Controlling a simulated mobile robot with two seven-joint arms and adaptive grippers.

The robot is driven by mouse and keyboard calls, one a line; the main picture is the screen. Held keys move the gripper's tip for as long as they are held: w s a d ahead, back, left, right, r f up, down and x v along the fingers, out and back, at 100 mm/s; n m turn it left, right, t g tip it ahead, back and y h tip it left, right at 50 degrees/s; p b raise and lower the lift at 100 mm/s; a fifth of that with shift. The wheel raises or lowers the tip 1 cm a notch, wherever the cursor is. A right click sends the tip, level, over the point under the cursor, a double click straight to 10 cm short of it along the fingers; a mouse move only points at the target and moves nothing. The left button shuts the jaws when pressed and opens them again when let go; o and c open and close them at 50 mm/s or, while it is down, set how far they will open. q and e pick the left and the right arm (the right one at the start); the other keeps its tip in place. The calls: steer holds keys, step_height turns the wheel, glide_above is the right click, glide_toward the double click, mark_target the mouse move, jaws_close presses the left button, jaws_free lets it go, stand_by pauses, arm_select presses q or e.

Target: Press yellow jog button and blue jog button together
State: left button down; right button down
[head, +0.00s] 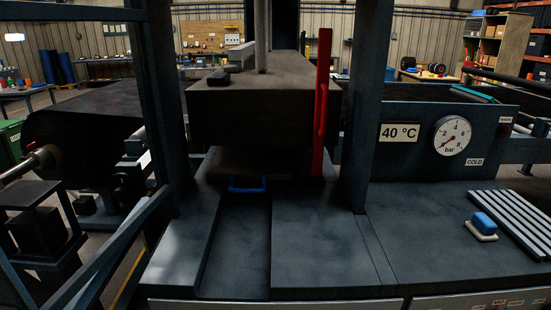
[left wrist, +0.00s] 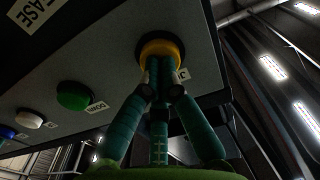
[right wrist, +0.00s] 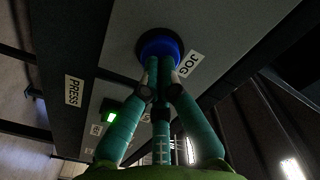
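The yellow jog button (left wrist: 165,48) is a round knob in a dark collar on the grey panel in the left wrist view. My left gripper (left wrist: 157,72) has its fingers drawn together, with the tips at the button's near edge. The blue jog button (right wrist: 158,46) sits on a grey panel beside a JOG label in the right wrist view. My right gripper (right wrist: 163,68) has its fingers together with the tips over the blue button's lower part. Whether either button is pushed in cannot be told. Neither gripper nor jog button shows in the head view.
A green button (left wrist: 73,95) and a white button (left wrist: 29,118) share the left panel. The head view shows the press block (head: 262,115), a red bar (head: 322,100) and a gauge (head: 452,135).

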steer(key=shift+w, duration=0.3)
stand_by(0.5)
arm_select(q)
steer(key=shift+w+r, duration=0.15)
steer(key=shift+w, duration=0.2)
arm_select(e)
steer(key=shift+w+r, duration=0.1)
steer(key=shift+w, duration=0.25)
arm_select(q)
steer(key=shift+w+r, duration=0.1)
steer(key=shift+r, duration=0.1)
arm_select(e)
steer(key=shift+w+r, duration=0.1)
steer(key=shift+r, duration=0.2)
stand_by(2.2)
